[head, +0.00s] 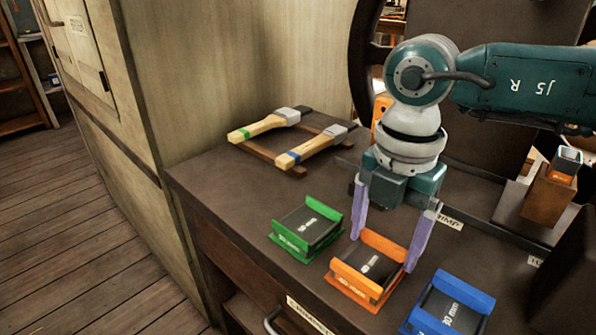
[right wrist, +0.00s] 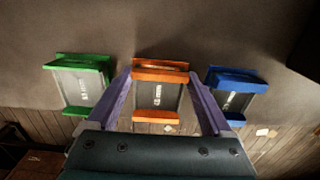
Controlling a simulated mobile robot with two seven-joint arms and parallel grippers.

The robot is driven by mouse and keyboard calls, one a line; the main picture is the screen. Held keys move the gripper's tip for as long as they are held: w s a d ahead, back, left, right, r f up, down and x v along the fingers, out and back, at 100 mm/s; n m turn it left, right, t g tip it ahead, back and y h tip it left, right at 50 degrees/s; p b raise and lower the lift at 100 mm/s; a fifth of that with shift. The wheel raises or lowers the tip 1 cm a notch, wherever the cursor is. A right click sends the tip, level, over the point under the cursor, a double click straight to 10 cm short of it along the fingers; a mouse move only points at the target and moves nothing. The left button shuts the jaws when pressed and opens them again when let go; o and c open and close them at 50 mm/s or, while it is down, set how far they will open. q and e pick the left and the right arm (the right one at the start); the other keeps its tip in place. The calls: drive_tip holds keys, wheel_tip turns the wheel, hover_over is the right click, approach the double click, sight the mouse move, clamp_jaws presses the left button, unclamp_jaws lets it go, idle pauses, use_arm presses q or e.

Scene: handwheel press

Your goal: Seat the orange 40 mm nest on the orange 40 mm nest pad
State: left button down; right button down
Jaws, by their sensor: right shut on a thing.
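The orange 40 mm nest (head: 346,277) is a dark block between two orange walls, near the front edge of the bench. Its label is small and hard to read. My right gripper (head: 384,254) points down with its lilac fingers at both ends of the nest's rear wall, shut on it. The right wrist view shows the nest (right wrist: 157,96) between the two fingers (right wrist: 157,104). The nest appears to be at bench height; whether it touches the surface is unclear. I cannot pick out a separate orange nest pad. My left gripper is not in view.
A green nest (head: 308,228) sits to the left and a blue nest (head: 449,305) to the right, both close. Two wooden-handled tools (head: 316,146) lie on a rack behind. A brown block (head: 548,194) stands at right. Bare bench (head: 235,190) lies at left.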

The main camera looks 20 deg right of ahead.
unclamp_jaws()
drive_tip(key=shift+r, duration=0.1)
wheel_tip(320, 180, up, 10)
drive_tip(key=p, duration=0.2)
